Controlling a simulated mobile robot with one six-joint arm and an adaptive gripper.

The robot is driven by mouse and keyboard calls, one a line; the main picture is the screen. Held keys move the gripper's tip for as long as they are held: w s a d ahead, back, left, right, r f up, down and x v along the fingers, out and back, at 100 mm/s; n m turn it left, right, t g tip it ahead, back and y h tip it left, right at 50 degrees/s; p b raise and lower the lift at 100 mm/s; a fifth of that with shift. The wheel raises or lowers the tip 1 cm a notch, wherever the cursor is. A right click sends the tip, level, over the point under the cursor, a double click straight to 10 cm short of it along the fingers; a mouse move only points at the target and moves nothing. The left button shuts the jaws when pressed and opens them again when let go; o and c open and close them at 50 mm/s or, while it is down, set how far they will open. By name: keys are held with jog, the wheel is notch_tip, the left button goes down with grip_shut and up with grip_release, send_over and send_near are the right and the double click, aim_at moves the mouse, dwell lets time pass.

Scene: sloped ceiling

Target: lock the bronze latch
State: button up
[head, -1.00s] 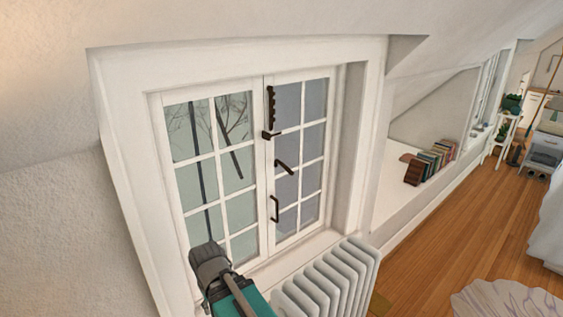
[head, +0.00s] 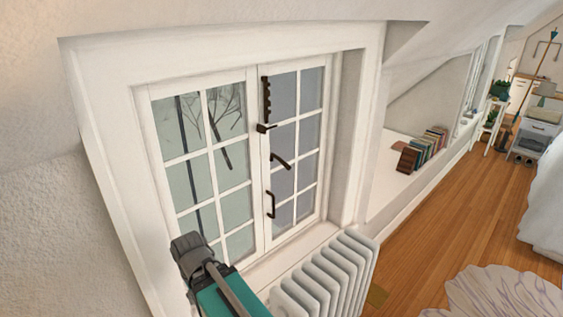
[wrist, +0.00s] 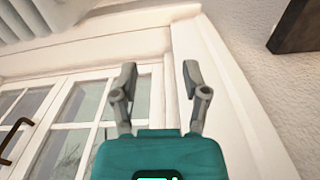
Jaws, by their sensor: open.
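The white two-sash window (head: 258,220) carries several dark bronze fittings on its middle stile and right sash. These are a notched bar (head: 266,98), a small catch with a stub (head: 264,128), a slanted lever (head: 281,160) and a pull handle (head: 271,204). I cannot tell for sure which is the latch; the slanted lever stands out over the glass. In the wrist view, my gripper (wrist: 159,76) is open and empty, in front of the white window frame. A dark curved fitting (wrist: 14,142) shows at that view's left edge, well away from the fingers.
A white radiator (head: 325,275) stands under the window, close to my arm. Books (head: 425,150) stand on the white ledge to the right. The wooden floor (head: 440,225) is open, with a pale rug (head: 505,295) at the front. A dark object (wrist: 305,25), unclear, shows at the wrist view's upper right.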

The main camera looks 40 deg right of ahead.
jog(key=shift+r, duration=0.1)
jog(key=t+y+p, duration=0.3)
jog(key=t+p, duration=0.6)
jog(key=p, duration=1.5)
send_near(283, 160)
jog(key=shift+s+d+r+n, duration=0.2)
jog(key=shift+s+r, duration=0.2)
jog(key=shift+r, duration=0.2)
jog(key=shift+s+d+r+n, duration=0.25)
jog(key=shift+s+r, duration=0.15)
jog(key=shift+r, duration=0.15)
jog(key=shift+w+f, duration=0.1)
jog(key=b+x, duration=0.9)
jog(key=x, duration=0.4)
jog(key=shift+a+f+b, duration=0.1)
jog(key=shift+f+b, duration=0.2)
jog(key=shift+b, duration=0.1)
